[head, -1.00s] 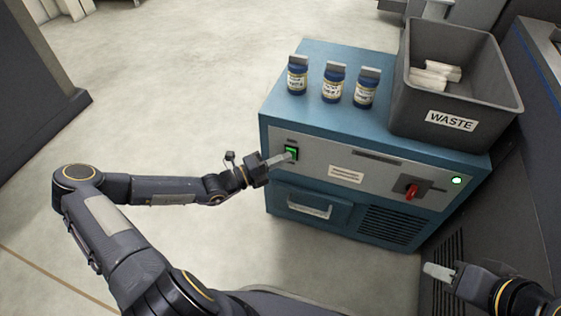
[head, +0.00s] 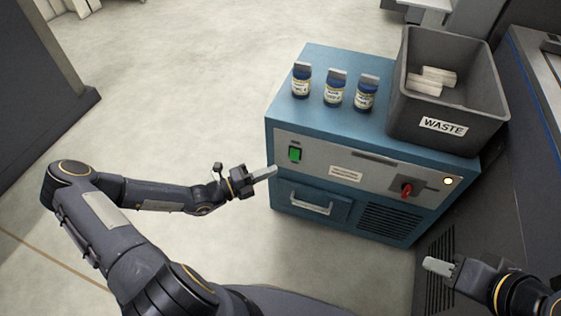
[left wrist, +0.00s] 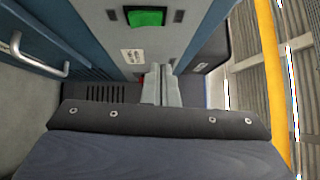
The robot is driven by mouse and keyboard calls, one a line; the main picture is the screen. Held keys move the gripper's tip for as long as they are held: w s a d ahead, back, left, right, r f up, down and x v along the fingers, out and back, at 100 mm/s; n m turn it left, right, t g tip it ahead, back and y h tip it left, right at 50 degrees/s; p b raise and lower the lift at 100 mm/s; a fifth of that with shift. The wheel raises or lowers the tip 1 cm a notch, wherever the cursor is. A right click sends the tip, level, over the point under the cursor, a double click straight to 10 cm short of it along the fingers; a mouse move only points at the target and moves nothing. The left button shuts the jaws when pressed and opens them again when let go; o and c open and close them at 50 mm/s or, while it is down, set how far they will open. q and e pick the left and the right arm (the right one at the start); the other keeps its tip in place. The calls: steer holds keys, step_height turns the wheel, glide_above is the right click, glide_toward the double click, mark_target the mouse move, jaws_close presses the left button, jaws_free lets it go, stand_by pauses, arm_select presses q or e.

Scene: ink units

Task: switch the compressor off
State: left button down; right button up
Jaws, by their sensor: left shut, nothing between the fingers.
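The compressor (head: 350,208) is a blue cabinet with a grey front panel. A green rocker switch (head: 295,154) is at the panel's left; it also shows at the top of the left wrist view (left wrist: 146,17). A small lamp (head: 448,181) at the panel's right glows pale amber. A red knob (head: 406,190) sits left of the lamp. My left gripper (head: 272,171) is shut and empty, just left of and below the switch, apart from it. My right gripper (head: 437,266) is at the lower right, clear of the cabinet; its finger gap cannot be made out.
Several blue-and-white labelled bottles (head: 334,90) stand in a row on the cabinet top. A grey WASTE bin (head: 410,117) holding white pieces stands at its right. A drawer handle (head: 311,204) sticks out below the switch. Open floor (head: 190,90) lies to the left.

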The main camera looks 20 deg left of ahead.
arm_select(q)
steer(key=v, duration=0.3)
steer(key=p+v, duration=0.1)
steer(key=v, duration=0.1)
steer(key=shift+s+a+r, duration=0.2)
steer(key=shift+s+r, duration=0.1)
steer(key=shift+r, duration=0.05)
steer(key=shift+r, duration=0.1)
steer(key=s+d+r+m+g+y, duration=0.25)
steer(key=s+r+m+g, duration=0.3)
steer(key=m, duration=0.65)
steer(key=s+d+r+m+g+y, duration=0.1)
steer(key=s+d+r+m+g, duration=0.35)
steer(key=m, duration=0.65)
steer(key=s+a+r+m+t+y, duration=0.25)
steer(key=s+r+m, duration=0.25)
steer(key=m, duration=0.4)
steer(key=s+a+r+m+t+y, duration=0.15)
steer(key=s+r+m+y, duration=0.35)
steer(key=m, duration=0.5)
step_height(320, 180, up, 29)
steer(key=h+p, duration=0.1)
steer(key=p, duration=2.6)
steer(key=shift+g+p, duration=0.35)
steer(key=shift+g, duration=0.05)
